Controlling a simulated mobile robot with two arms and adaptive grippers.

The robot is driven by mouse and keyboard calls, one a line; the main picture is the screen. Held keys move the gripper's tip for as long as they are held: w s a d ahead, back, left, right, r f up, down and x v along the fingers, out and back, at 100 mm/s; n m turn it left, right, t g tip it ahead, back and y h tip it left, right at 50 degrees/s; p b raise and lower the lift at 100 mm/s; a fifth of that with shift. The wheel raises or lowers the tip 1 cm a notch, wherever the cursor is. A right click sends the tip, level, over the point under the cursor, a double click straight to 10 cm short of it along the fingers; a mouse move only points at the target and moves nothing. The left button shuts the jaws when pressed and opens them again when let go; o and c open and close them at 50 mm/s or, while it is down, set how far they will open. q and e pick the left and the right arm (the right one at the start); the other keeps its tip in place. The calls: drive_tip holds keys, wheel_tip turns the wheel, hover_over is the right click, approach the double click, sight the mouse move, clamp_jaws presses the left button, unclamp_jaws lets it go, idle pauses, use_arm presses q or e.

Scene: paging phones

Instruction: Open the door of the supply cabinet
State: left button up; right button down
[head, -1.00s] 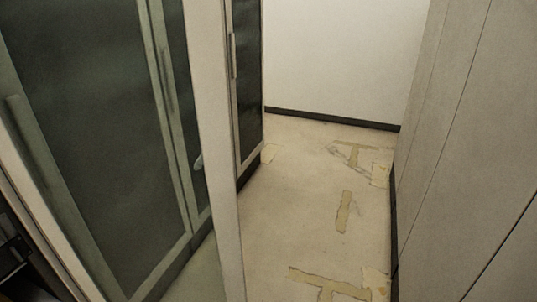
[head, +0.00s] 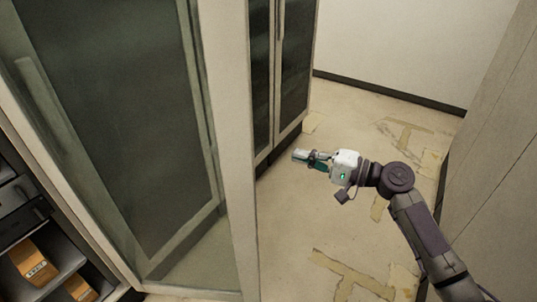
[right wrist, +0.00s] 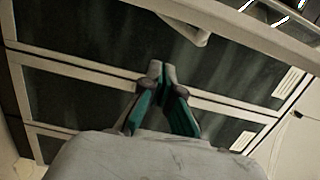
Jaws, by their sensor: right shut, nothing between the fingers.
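The supply cabinet door stands swung open at the left of the head view, a glazed door whose pale stile (head: 234,150) rises in front of me. Greenish glass shows inside its frame, with a handle (head: 42,90) visible at the left. Open shelves (head: 62,262) of the cabinet show at the lower left. My right gripper (head: 300,155) is shut and empty, to the right of the stile, over the aisle. In the right wrist view its fingertips (right wrist: 162,68) meet in front of glazed doors, with a pale handle (right wrist: 203,38) beyond them. My left gripper is out of view.
Orange boxes (head: 33,261) sit on the shelves. A farther cabinet with closed dark-glazed doors (head: 294,60) stands beyond the gripper. A pale panelled wall or unit (head: 500,170) borders the right. The floor between (head: 300,230) is clear, with worn tape marks.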

drive_tip(key=a+p, duration=0.6)
drive_tip(key=a, duration=0.3)
drive_tip(key=shift+w+a+r, duration=0.15)
drive_tip(key=shift+w, duration=0.15)
